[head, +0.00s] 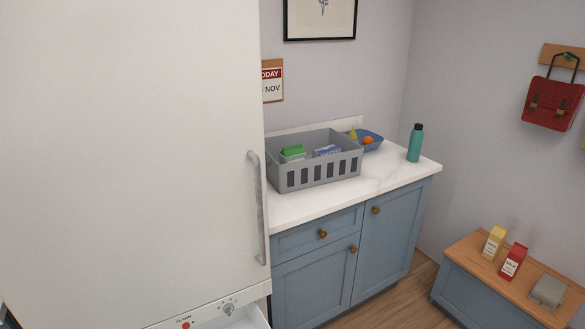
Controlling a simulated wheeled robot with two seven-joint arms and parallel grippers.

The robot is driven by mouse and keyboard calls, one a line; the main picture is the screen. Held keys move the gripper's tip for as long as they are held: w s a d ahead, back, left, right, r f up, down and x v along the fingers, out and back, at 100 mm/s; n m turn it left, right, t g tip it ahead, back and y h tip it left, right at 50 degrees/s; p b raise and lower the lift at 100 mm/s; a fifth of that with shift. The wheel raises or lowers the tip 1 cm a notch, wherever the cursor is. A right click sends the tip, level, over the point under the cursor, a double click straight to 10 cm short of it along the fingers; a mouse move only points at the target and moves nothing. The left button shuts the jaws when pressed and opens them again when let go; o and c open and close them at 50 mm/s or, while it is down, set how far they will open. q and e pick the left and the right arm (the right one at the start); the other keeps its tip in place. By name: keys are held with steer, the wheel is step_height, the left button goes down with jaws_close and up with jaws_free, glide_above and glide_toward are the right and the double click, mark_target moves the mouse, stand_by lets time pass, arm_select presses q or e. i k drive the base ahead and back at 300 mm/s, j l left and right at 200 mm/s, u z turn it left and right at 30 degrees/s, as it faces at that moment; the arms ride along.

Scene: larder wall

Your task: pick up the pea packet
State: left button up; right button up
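A green packet (292,151) lies in the grey slotted basket (325,179) on the worktop, with a white part below its green top. It may be the pea packet, but no print on it is readable at this size. A blue and white packet (327,151) lies to its right in the same basket. The basket's front wall hides the lower parts of both. Neither of my grippers is in view.
A tall white fridge-freezer (130,150) with a grey handle (258,205) fills the left. The white worktop (385,182) also holds a blue fruit bowl (374,145) and a teal bottle (415,145). Two cartons and a grey box stand on the low wooden-topped bench (470,262).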

mark_target(294, 152)
steer(key=u, duration=0.35)
steer(key=i+l+u, duration=0.25)
steer(key=l+u, duration=0.25)
steer(key=i+l+u, duration=0.1)
steer(key=l, duration=0.25)
steer(key=i+l+u, duration=0.1)
steer(key=l, duration=0.25)
steer(key=i+l+u, duration=0.1)
steer(key=l, duration=0.3)
steer(key=i+l+u, duration=0.15)
steer(key=l, duration=0.25)
steer(key=i+l, duration=0.1)
steer(key=l, duration=0.35)
steer(key=i+l, duration=0.1)
steer(key=l, duration=0.4)
steer(key=i+l, duration=0.1)
steer(key=l, duration=0.35)
steer(key=i+l, duration=0.1)
steer(key=l, duration=0.35)
steer(key=i+l, duration=0.1)
steer(key=l, duration=0.35)
steer(key=i+l, duration=0.1)
steer(key=l, duration=0.4)
steer(key=j, duration=0.35)
steer(key=k+j+z, duration=0.1)
steer(key=j, duration=0.25)
steer(key=k+l+z, duration=0.1)
steer(key=l, duration=0.75)
